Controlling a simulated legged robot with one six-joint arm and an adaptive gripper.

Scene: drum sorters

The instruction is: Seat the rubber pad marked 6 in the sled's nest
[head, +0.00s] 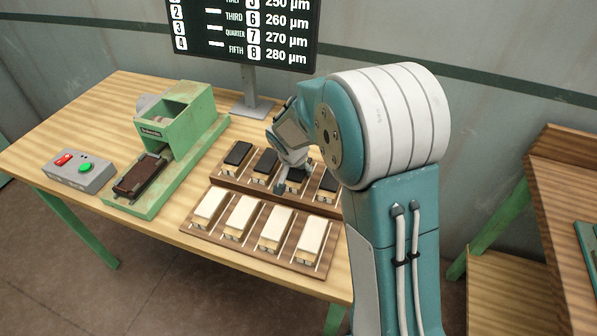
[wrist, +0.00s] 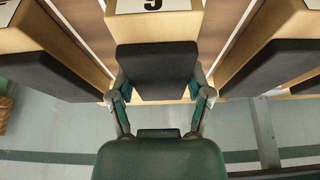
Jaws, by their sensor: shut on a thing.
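My gripper (head: 290,173) is at the rear row of the rack, at the third block from the left. In the wrist view my gripper (wrist: 160,88) has its fingers on both sides of a dark pad (wrist: 156,65) and is shut on it. The pad sits at a cream block whose white label (wrist: 150,5) is cut off by the frame edge; its digit looks like a 5, but I cannot be sure. The sled (head: 152,167) lies at the front of the green machine, with a dark brown piece (head: 134,178) on it. No pad number is readable in the head view.
Other dark-topped blocks (head: 238,153) stand in the rear row. Several cream blocks (head: 242,215) fill the front row. A grey box (head: 80,174) with red and green buttons stands left of the machine. A screen (head: 245,30) stands behind.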

